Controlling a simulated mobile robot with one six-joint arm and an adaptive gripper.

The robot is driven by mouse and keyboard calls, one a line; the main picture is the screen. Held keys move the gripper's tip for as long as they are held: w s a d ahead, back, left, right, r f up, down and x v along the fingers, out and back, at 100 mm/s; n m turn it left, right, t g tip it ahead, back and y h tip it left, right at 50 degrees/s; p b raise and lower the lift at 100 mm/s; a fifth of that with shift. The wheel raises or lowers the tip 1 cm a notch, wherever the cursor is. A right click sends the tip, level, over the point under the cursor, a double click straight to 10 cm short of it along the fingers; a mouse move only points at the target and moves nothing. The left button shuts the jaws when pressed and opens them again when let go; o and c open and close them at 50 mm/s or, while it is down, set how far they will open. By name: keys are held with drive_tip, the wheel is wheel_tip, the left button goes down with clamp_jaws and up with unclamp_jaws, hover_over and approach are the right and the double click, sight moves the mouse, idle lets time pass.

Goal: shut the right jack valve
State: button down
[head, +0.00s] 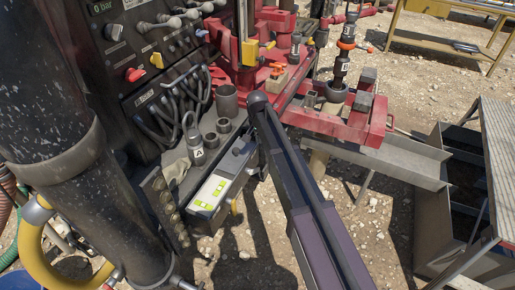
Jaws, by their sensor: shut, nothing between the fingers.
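The black control panel (150,70) stands at the upper left. It carries a red knob (135,75), a yellow knob (157,60), a grey knob (114,32) and a row of grey levers (168,22). I cannot read their labels, so I cannot tell which control, if any, is the right jack valve, or whether it is open or shut. An orange handle (277,69) also shows on the red rig base right of the panel. My dark arm crosses the middle from the bottom edge. My gripper does not show.
Red steel framework (350,125) holds a dark tool upright. A grey tank (445,230) stands right. Gravel lies open between.

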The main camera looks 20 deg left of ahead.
drive_tip(key=b, duration=1)
hover_over(258, 168)
drive_tip(key=w, duration=0.3)
drive_tip(key=shift+f, duration=4.95)
drive_tip(key=shift+s+a+f+b, duration=0.15)
drive_tip(key=shift+s+f+b, duration=1.15)
drive_tip(key=shift+f, duration=0.15)
drive_tip(key=shift+f+b, duration=0.75)
drive_tip(key=shift+r, duration=0.15)
